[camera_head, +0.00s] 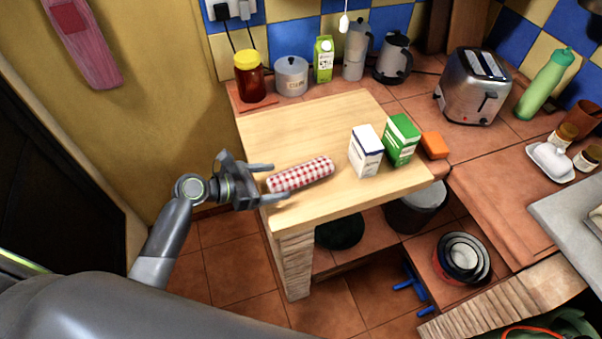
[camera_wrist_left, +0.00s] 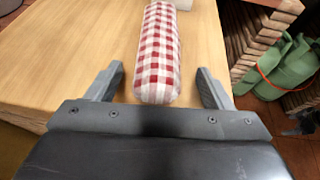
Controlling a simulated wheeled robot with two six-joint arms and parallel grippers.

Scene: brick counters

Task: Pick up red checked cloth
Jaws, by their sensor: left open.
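The red checked cloth (camera_head: 301,174) is a red-and-white roll lying on the light wooden counter top (camera_head: 310,125), near its left front edge. My left gripper (camera_head: 273,184) is open at the near end of the cloth roll. In the left wrist view the cloth (camera_wrist_left: 158,55) runs away from me, with its near end between the open fingers of my left gripper (camera_wrist_left: 160,92). There is a visible gap on each side of it. My right gripper is not in view.
A white-and-blue carton (camera_head: 366,151), a green carton (camera_head: 402,139) and an orange block (camera_head: 434,145) stand right of the cloth. A jar (camera_head: 250,77), pot (camera_head: 291,76) and kettle (camera_head: 393,58) line the back. The wood behind the cloth is clear.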

